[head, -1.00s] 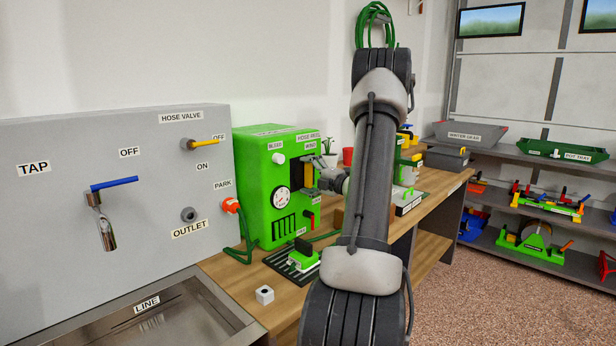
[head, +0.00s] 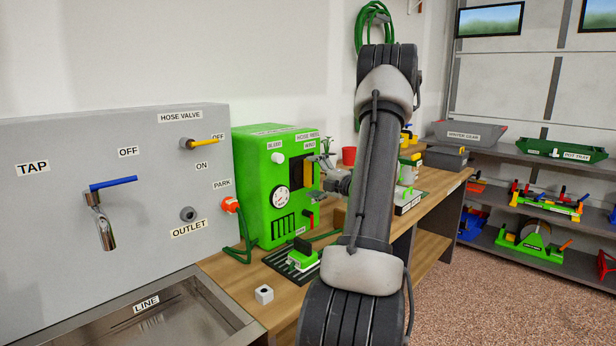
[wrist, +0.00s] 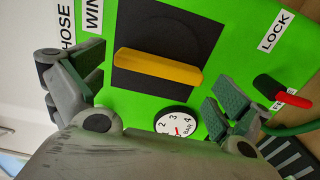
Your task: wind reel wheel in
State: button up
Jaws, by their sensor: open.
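The green hose reel box (head: 247,190) stands on the bench beside the grey panel. Its front carries a dark square plate (wrist: 140,75) with a dark round wheel face and a yellow bar (wrist: 160,70) across it, under the WIND label (wrist: 93,17). The yellow bar also shows upright in the head view (head: 308,173). My gripper (wrist: 152,88) is open and empty, in front of the box face. Its fingers show on either side of the bar's lower edge in the wrist view, apart from it. My arm hides part of the bench.
A gauge (wrist: 175,123) and a red-tipped lever (wrist: 285,95) by the LOCK label sit on the same face. A green hose (head: 240,245) runs to an orange fitting (head: 229,205). A green block on a black grate (head: 290,262) and a small white cube (head: 264,294) lie in front.

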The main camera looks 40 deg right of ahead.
jog(key=s, duration=0.9)
jog(key=shift+s+d, duration=0.25)
jog(key=shift+d, duration=0.1)
